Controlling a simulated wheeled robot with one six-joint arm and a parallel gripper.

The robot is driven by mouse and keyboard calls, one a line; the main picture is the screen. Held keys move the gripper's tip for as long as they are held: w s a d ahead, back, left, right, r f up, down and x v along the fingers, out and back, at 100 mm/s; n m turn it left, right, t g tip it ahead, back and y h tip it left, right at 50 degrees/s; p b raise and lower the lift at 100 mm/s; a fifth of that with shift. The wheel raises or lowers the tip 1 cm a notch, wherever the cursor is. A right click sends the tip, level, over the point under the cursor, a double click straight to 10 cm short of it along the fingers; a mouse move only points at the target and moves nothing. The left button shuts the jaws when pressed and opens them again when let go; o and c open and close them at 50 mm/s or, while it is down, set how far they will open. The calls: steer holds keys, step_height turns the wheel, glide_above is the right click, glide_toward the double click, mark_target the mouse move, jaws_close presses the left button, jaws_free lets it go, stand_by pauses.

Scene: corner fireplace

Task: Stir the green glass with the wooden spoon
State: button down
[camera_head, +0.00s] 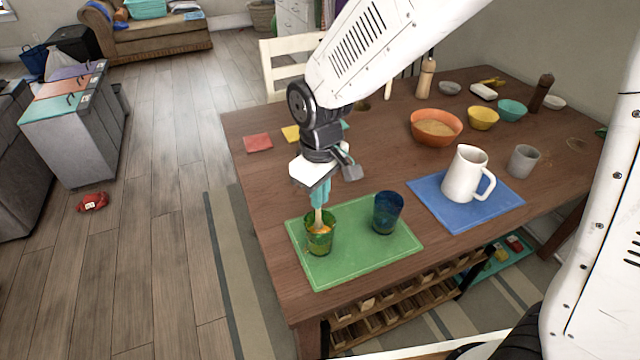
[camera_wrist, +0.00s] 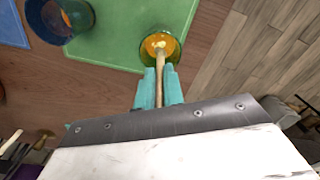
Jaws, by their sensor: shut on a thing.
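The green glass (camera_head: 320,238) stands upright on the green mat (camera_head: 352,262) near the table's left front corner, with something orange-yellow inside. My gripper (camera_head: 320,192) is above the glass, its teal fingers shut on the wooden spoon (camera_head: 318,220). The spoon points down, and its lower end is inside the glass. In the wrist view the spoon (camera_wrist: 160,72) runs from between the fingers (camera_wrist: 159,88) into the green glass (camera_wrist: 161,48). The fingers hide the spoon's upper part in the head view.
A blue glass (camera_head: 388,212) stands right of the green glass on the same mat. A white pitcher (camera_head: 466,174) stands on a blue mat (camera_head: 440,213) further right. An orange bowl (camera_head: 436,128) and several smaller bowls are farther back. The table's front left edge is close.

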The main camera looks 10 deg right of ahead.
mark_target(321, 222)
steer(key=shift+f, duration=2.45)
steer(key=shift+d, duration=0.1)
